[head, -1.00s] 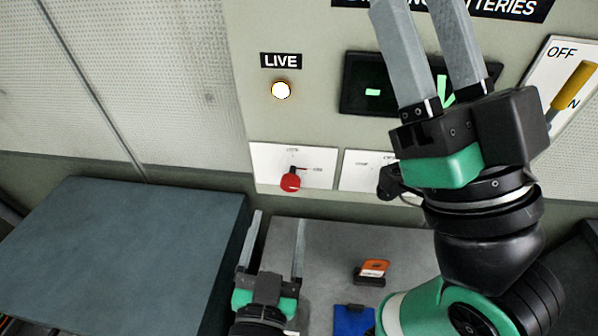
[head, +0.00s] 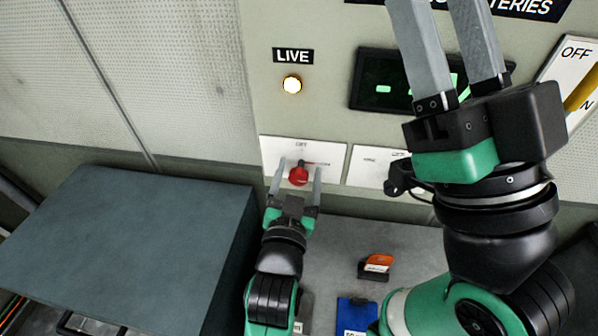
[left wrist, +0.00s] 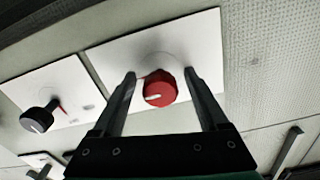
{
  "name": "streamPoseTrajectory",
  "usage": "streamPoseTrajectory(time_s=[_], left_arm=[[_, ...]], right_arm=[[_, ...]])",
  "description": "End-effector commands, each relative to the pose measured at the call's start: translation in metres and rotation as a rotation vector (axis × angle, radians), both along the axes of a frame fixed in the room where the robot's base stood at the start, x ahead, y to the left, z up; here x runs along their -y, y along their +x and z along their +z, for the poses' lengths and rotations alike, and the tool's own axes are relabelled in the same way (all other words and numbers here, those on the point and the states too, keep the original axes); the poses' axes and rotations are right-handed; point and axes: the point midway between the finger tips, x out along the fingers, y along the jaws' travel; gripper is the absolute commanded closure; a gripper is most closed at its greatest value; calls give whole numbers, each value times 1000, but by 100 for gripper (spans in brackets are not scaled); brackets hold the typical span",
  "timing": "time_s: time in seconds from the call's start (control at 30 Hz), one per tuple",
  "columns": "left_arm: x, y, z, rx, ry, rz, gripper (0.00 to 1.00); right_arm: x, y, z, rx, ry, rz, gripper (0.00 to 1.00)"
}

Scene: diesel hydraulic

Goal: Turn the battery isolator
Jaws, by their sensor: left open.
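A red rotary knob (head: 299,175) sits on a white plate (head: 331,154) low on the grey panel; its lettering is too small to read. It also shows in the left wrist view (left wrist: 160,89), with a white mark on its face. My left gripper (head: 299,166) is open, its two fingers on either side of the knob. In the left wrist view, the left gripper (left wrist: 160,74) straddles the knob; I cannot tell whether the fingers touch it. My right gripper (head: 435,5) is open and empty, in front of the panel, fingers pointing up.
A lit LIVE lamp (head: 292,85) and a dark display (head: 377,72) are above. A second plate (head: 367,166) carries a black knob (left wrist: 38,117). A yellow lever (head: 580,92) is at right. A blue-grey box (head: 120,245) stands left; an orange-and-black item (head: 377,264) lies on the bench.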

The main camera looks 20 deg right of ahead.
Motion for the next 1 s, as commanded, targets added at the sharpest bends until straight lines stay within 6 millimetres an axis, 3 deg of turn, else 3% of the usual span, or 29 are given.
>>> streamPoseTrajectory(time_s=[0.23,0.27,0.67,1.0], left_arm=[[0,1,0,1,-1,0,24],[0,1,0,1,-1,0,27],[0,1,0,0,0,0,99],[0,1,0,-14,-22,0,100]], right_arm=[[0,0,0,0,0,0,50],[0,0,0,0,0,0,50],[0,0,0,0,0,0,50],[0,0,0,0,0,0,50]])
